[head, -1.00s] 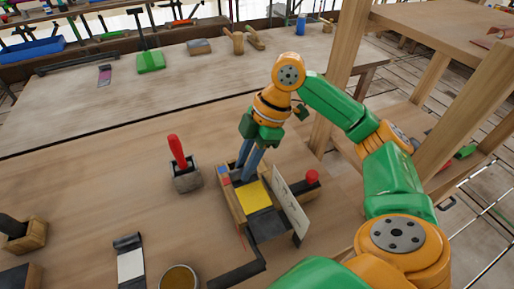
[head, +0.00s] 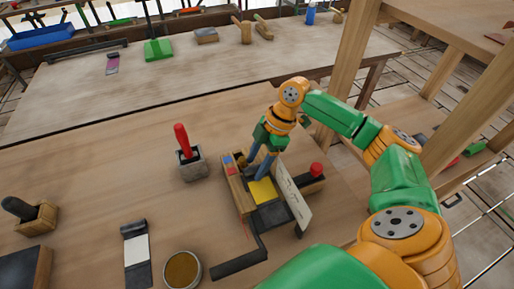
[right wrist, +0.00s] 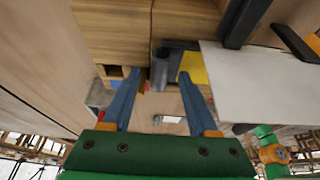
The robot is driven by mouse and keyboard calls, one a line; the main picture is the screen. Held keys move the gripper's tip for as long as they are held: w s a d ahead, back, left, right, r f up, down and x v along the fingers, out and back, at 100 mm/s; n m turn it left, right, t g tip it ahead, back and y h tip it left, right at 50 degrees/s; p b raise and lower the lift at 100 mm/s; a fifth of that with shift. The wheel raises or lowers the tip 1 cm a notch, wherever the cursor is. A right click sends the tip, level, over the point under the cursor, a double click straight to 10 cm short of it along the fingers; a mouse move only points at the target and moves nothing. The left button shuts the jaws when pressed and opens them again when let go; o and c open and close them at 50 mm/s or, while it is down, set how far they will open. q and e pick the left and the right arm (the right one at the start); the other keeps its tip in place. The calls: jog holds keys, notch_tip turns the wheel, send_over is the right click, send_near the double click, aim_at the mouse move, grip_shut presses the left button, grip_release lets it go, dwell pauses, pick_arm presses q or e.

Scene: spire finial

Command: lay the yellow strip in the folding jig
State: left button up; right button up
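The yellow strip (head: 262,191) lies in the wooden folding jig (head: 237,193), near its middle; its far end is partly hidden by my right gripper. In the right wrist view only a small yellow patch (right wrist: 193,67) shows, near the right fingertip. My right gripper (head: 256,174) points down over the far part of the jig, with its blue fingers by the strip's far end. In the right wrist view the fingers (right wrist: 160,78) stand apart with nothing visibly held between them. I cannot tell whether they touch the jig. My left gripper is not in view.
A white panel (head: 289,196) stands tilted along the jig's right side. A red knob (head: 317,169) is beyond it. A black crank handle (head: 240,259) sticks out in front. A red-handled tool in a grey block (head: 192,164) and a round tin (head: 182,270) stand to the left.

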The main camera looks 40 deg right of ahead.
jog(key=v, duration=1.2)
jog(key=shift+r, duration=0.15)
